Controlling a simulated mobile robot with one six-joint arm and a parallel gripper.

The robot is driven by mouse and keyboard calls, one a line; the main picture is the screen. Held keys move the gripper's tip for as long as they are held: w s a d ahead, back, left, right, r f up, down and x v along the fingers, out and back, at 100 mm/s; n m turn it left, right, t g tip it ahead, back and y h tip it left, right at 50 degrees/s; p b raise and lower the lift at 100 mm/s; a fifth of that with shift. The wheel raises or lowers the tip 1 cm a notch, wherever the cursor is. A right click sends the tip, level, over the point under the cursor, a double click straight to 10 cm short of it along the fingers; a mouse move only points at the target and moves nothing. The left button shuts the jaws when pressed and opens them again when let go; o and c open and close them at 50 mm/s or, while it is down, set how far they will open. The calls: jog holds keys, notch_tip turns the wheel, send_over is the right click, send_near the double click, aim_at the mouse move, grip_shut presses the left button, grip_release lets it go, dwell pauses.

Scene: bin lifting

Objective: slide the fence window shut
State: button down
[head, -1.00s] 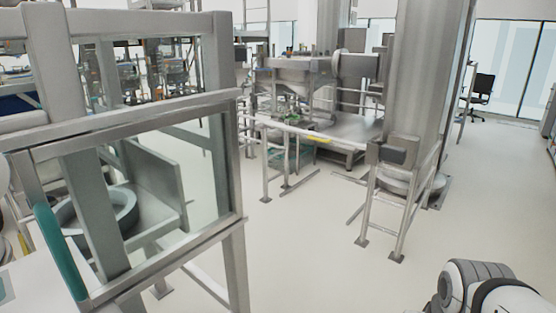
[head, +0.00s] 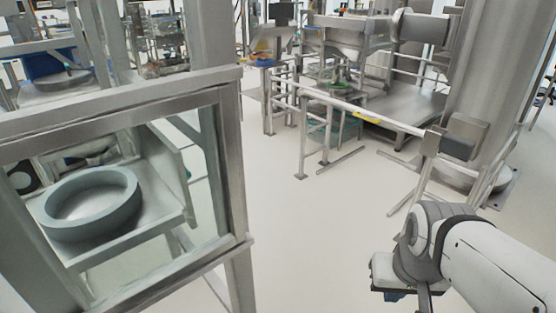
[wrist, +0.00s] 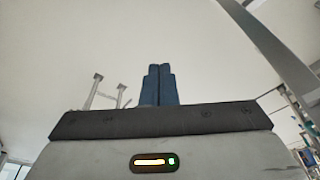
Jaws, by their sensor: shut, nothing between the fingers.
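The fence window (head: 232,175) is a clear pane in a grey metal frame, filling the left of the head view. Its left edge is cut off by the picture border, and its handle does not show. How far the pane stands open I cannot tell. My arm is at the lower right of the head view, well apart from the window. My gripper (wrist: 158,72) shows in the wrist view as two dark blue fingers pressed together, empty.
Behind the pane, a grey ring-shaped part (head: 72,232) rests on a metal tray. Pale open floor (head: 310,225) lies between the window and my arm. A steel railing (head: 360,110) and a large metal column (head: 490,90) stand beyond it at the right.

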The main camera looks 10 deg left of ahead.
jog(key=w+a+r+n+g+y+p, duration=0.4)
jog(key=w+a+r+n+y, duration=0.5)
jog(key=w+a+r, duration=0.9)
jog(key=s+a+f+n+h+p, duration=0.1)
jog(key=s+a+f, duration=0.3)
jog(key=a+f, duration=0.5)
jog(key=shift+a+n+h+p, duration=0.3)
jog(key=shift+n+h+p, duration=0.15)
jog(key=shift+p, duration=0.3)
jog(key=shift+s, duration=0.15)
